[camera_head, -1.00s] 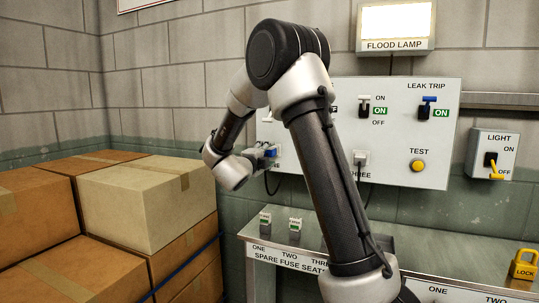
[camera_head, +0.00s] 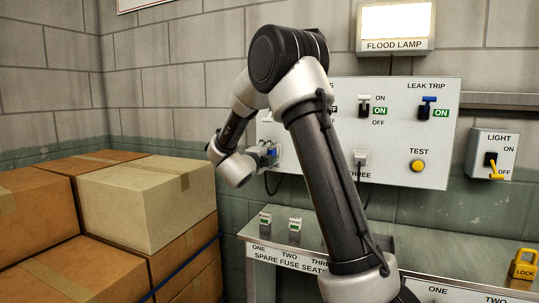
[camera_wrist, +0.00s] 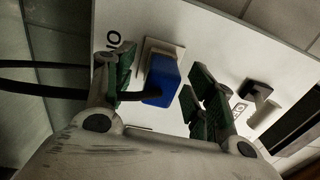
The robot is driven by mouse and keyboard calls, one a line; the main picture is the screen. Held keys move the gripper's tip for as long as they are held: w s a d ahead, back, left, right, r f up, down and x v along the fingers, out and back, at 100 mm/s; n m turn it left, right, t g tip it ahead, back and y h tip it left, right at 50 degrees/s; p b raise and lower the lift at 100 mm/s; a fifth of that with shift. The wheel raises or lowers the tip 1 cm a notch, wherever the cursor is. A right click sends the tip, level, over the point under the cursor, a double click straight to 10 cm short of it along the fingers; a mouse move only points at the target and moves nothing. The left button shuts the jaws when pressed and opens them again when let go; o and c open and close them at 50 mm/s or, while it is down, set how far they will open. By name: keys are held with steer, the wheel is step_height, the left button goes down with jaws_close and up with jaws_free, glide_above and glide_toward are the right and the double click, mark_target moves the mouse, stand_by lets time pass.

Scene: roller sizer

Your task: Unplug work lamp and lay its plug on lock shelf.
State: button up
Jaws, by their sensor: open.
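A blue plug (camera_wrist: 161,80) sits in a pale socket (camera_wrist: 178,48) on the grey panel, with a dark cord running from it to the left in the wrist view. In the head view, the blue plug (camera_head: 271,152) shows at the panel's left side. My gripper (camera_wrist: 163,74) is open, with one finger on each side of the plug; I cannot tell whether either finger touches it. My arm hides part of the panel in the head view. A yellow lock marked LOCK (camera_head: 525,264) stands on the metal bench at the far right. No work lamp is identifiable.
The panel (camera_head: 440,150) carries several switches, a yellow test button (camera_head: 417,166) and a white plug (camera_head: 360,158) with a hanging cord. Two small fuses (camera_head: 295,225) stand on the bench (camera_head: 420,255). Cardboard boxes (camera_head: 130,210) fill the left. A lit flood lamp (camera_head: 396,22) hangs above.

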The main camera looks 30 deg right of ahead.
steer(key=shift+c, duration=0.4)
jaws_close()
steer(key=v, duration=0.6)
stand_by(1.1)
